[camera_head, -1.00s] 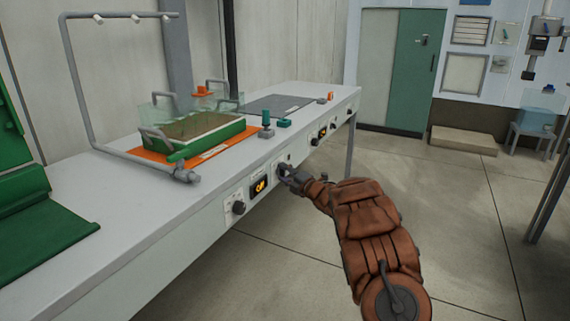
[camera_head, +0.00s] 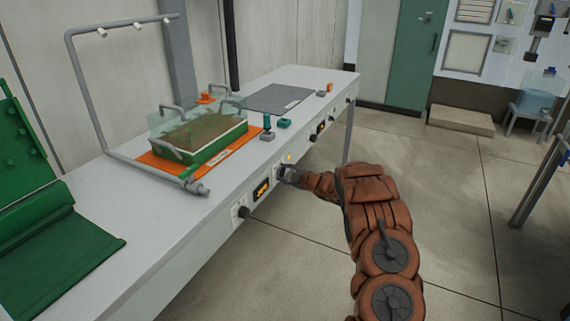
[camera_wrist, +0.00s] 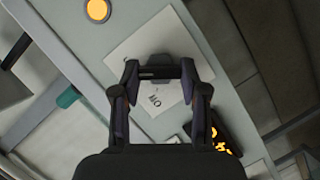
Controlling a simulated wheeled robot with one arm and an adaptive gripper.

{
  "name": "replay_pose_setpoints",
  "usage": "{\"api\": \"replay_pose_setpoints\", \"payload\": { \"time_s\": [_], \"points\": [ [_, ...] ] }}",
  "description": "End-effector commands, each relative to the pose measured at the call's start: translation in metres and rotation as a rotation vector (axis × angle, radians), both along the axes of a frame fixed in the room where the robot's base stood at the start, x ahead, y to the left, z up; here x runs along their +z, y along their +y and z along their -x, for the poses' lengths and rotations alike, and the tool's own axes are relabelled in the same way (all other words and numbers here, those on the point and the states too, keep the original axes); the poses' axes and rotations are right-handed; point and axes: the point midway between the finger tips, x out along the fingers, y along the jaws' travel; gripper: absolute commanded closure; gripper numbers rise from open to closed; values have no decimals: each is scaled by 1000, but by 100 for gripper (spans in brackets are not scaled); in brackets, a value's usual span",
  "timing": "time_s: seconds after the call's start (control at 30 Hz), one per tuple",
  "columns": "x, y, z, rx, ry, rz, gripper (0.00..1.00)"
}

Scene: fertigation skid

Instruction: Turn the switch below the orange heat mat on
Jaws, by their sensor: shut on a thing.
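The orange heat mat (camera_head: 152,161) lies on the bench top under a green tray (camera_head: 212,150) of soil with a clear cover. On the bench's front panel below it, my gripper (camera_head: 282,173) is at the switch beside the display (camera_head: 262,189). In the wrist view my gripper (camera_wrist: 160,74) is shut on the switch's dark handle, over a white label plate (camera_wrist: 150,45) with partly hidden lettering. The fingers hide most of the switch. A round lamp (camera_wrist: 97,10) by the plate glows orange; it also shows in the head view (camera_head: 289,157).
A dark knob (camera_head: 243,212) sits left of the display. A grey pipe frame (camera_head: 95,95) rises from the bench. A grey mat (camera_head: 280,98) and small teal-topped parts (camera_head: 267,128) are on top. Floor right of my arm is clear.

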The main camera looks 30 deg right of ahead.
Motion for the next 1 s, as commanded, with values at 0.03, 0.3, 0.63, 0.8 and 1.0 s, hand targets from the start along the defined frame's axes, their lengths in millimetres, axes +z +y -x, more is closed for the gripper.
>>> {"api": "replay_pose_setpoints", "payload": {
  "time_s": [0.03,0.3,0.63,0.8,1.0],
  "points": [
    [7,0,0,1,13,-23,91],
    [5,-1,-1,0,69,-117,91],
    [1,-1,0,0,100,-167,91],
    [0,-1,0,0,103,-171,91],
    [0,-1,0,0,103,-171,91]
  ]
}}
